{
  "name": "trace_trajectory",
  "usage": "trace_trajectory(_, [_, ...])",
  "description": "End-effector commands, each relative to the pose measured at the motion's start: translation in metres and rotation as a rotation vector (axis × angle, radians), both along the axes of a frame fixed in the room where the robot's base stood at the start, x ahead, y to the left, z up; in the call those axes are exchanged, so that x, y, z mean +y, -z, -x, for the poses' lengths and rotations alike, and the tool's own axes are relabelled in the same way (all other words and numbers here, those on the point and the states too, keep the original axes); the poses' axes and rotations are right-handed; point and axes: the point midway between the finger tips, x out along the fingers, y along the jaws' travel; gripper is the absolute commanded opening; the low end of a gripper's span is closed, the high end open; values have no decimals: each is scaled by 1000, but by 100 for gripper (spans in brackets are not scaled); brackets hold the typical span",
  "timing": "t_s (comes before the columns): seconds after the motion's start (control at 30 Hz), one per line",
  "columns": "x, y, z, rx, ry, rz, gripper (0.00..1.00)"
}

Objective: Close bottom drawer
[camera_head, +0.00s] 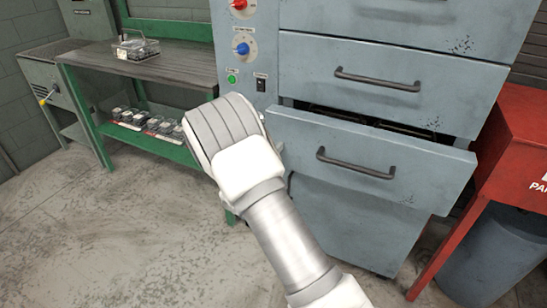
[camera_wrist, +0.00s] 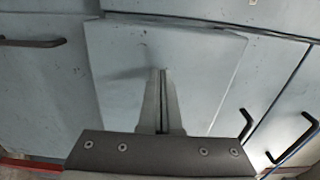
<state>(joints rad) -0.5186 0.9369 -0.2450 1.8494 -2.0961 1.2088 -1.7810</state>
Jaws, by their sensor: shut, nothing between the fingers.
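The bottom drawer (camera_head: 400,165) is the lowest front with a handle in the head view. It is pulled partly out of the blue-grey cabinet (camera_head: 345,240), with a dark gap above its front edge. Its dark bar handle (camera_head: 355,163) faces me. My arm stands left of the drawer in the head view and hides my fingers there. In the wrist view, my gripper (camera_wrist: 162,74) is shut and empty, with its fingers pointing at a flat blue-grey panel (camera_wrist: 205,65). I cannot tell whether the fingertips touch it.
The drawer above (camera_head: 400,80) looks shut. A red stand (camera_head: 510,140) and a grey bin (camera_head: 500,250) are close on the right. The floor (camera_head: 120,240) at front left is clear.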

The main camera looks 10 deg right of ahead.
Motion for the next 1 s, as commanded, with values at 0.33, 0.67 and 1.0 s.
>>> trace_trajectory(0.33, [-2,0,-2,0,1,0,0])
trace_trajectory(0.67, [-39,-1,-56,-2,3,0,0])
trace_trajectory(1.0, [-56,-1,-83,-1,-1,-1,0])
